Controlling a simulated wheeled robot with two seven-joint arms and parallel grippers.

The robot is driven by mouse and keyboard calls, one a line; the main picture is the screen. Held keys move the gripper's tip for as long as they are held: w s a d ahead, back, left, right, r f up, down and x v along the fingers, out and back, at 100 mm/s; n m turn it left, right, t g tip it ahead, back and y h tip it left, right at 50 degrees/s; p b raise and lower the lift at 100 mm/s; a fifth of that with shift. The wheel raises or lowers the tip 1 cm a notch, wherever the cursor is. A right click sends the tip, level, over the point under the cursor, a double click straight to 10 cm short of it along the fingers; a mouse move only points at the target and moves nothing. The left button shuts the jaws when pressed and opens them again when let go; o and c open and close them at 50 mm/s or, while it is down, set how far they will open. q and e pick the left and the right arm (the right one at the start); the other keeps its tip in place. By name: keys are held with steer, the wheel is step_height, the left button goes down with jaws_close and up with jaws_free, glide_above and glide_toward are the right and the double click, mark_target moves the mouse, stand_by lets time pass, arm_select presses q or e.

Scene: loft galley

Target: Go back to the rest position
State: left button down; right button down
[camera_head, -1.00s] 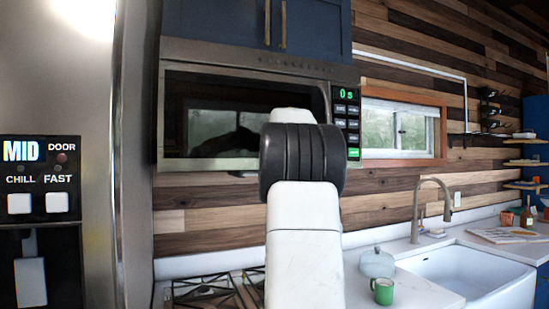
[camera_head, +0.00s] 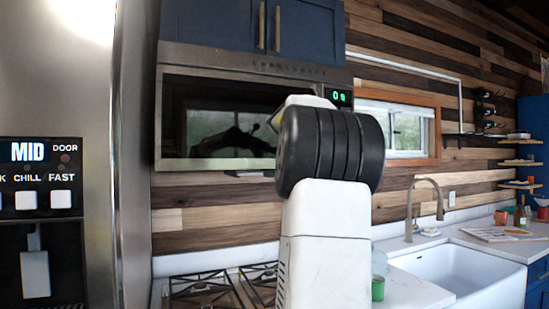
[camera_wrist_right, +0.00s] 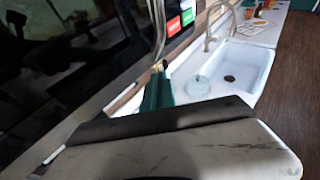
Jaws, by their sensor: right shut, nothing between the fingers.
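My right arm rises in the middle of the head view, in front of the microwave (camera_head: 215,115), and hides part of it. My right gripper (camera_wrist_right: 157,92) shows in the right wrist view as narrow green fingers, closed together with nothing held. It is beside the dark microwave front, with the counter below. The gripper is hidden in the head view. My left gripper is in neither view.
A steel fridge (camera_head: 85,90) stands close on the left. A stove (camera_head: 215,290) is below the microwave.

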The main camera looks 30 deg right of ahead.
steer(key=s, duration=0.2)
steer(key=s+r, duration=0.1)
steer(key=s, duration=0.2)
steer(key=shift+s+a+r, duration=0.3)
steer(key=shift+s+a, duration=0.05)
steer(key=s+a+f+m+y, duration=0.35)
steer(key=a+f+m, duration=0.25)
steer(key=a+f, duration=0.4)
steer(key=s+a+f+m+y, duration=0.3)
steer(key=a+f+m+y, duration=0.35)
steer(key=a, duration=0.55)
steer(key=s+a+f+m+g+y, duration=0.2)
steer(key=s+a+f+m+y, duration=0.1)
steer(key=s+a+f+m, duration=0.9)
steer(key=s+a+f, duration=0.3)
steer(key=a+f, duration=0.1)
steer(key=a, duration=0.2)
steer(key=shift+s+a+g+y, duration=0.15)
steer(key=shift+a+g+y, duration=0.15)
steer(key=shift+a, duration=0.05)
